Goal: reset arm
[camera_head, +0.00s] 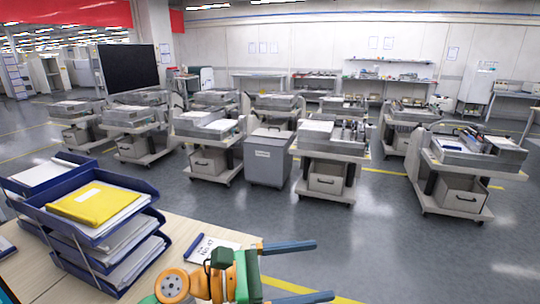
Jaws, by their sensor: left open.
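My left arm shows at the bottom of the head view, with orange, green and dark parts. My left gripper (324,268) points to the right, its two blue fingers spread well apart. The gripper is beside the right edge of a wooden desk (185,237). My right gripper is not in view.
On the desk, blue stacked trays (50,212) hold papers and a yellow folder (93,203). A clipboard (212,249) lies close to my left arm. Several feeder trolleys (330,150) and a grey bin (268,157) stand beyond. Floor at the lower right is clear.

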